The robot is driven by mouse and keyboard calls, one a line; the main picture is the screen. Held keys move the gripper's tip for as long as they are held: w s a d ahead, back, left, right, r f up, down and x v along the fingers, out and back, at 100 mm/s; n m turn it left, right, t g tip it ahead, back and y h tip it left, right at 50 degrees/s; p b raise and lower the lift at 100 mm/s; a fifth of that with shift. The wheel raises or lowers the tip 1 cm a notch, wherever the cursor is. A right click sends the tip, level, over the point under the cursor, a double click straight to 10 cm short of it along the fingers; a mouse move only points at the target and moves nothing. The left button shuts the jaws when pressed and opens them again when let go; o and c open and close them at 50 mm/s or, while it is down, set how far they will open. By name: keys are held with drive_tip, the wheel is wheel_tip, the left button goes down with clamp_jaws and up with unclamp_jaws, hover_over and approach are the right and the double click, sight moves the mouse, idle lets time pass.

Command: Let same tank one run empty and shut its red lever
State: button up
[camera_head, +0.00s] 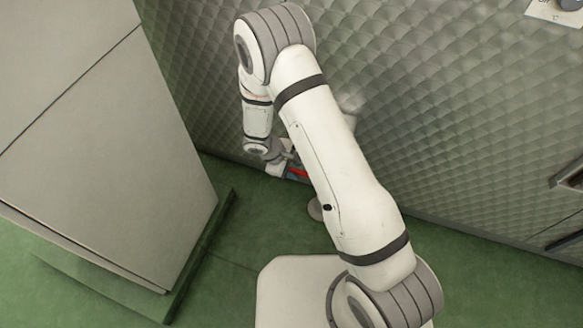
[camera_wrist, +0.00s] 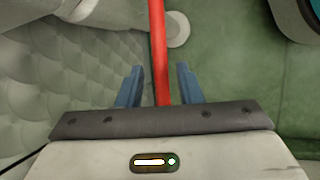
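The red lever (camera_head: 298,173) shows in the head view as a short red piece low at the quilted metal wall, partly hidden by my arm. In the wrist view the red lever (camera_wrist: 159,50) is a long bar running between the fingers of my gripper (camera_wrist: 158,85). The two blue-grey fingers stand apart, one on each side of the lever, with a gap visible on both sides. In the head view my gripper (camera_head: 289,171) is small and partly hidden beside the lever. The quilted metal tank wall (camera_head: 450,110) fills the back. No liquid flow can be made out.
A large grey cabinet (camera_head: 100,150) stands close on the left of my arm. A pale round fitting (camera_head: 315,209) sits low near the wall. A panel with a knob (camera_head: 569,4) is at the top right. Green floor (camera_head: 480,265) lies open at the lower right.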

clamp_jaws()
drive_tip(key=shift+w+a, duration=0.1)
drive_tip(key=shift+a, duration=0.05)
drive_tip(key=shift+r, duration=0.1)
